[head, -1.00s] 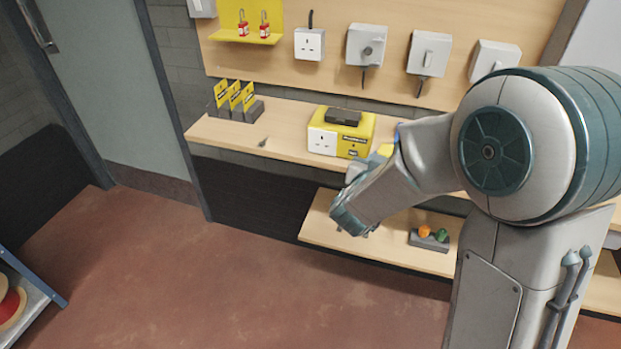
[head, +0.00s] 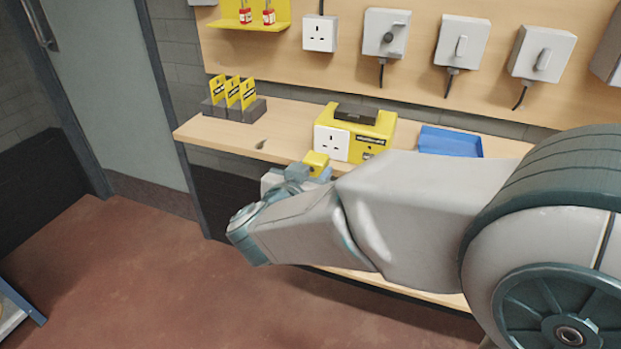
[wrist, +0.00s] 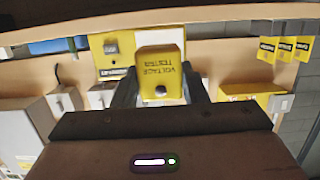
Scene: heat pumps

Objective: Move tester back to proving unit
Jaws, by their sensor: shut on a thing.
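The yellow voltage tester (wrist: 160,65) is between the fingers of my gripper (wrist: 161,88) in the wrist view, its lettering upside down. My gripper is shut on it. In the head view the tester (head: 316,161) shows as a small yellow block above my gripper (head: 297,174), by the shelf's front edge. The yellow proving unit (head: 374,131), with a white socket face and a dark top piece, stands on the shelf just behind and to the right of the tester. In the wrist view the proving unit (wrist: 112,62) is partly hidden behind the tester.
A blue tray (head: 450,142) lies on the shelf (head: 225,133) right of the proving unit. A dark holder (head: 233,109) with yellow cards stands at the left. Switches and a socket (head: 320,34) hang on the board behind. The shelf between holder and proving unit is mostly clear.

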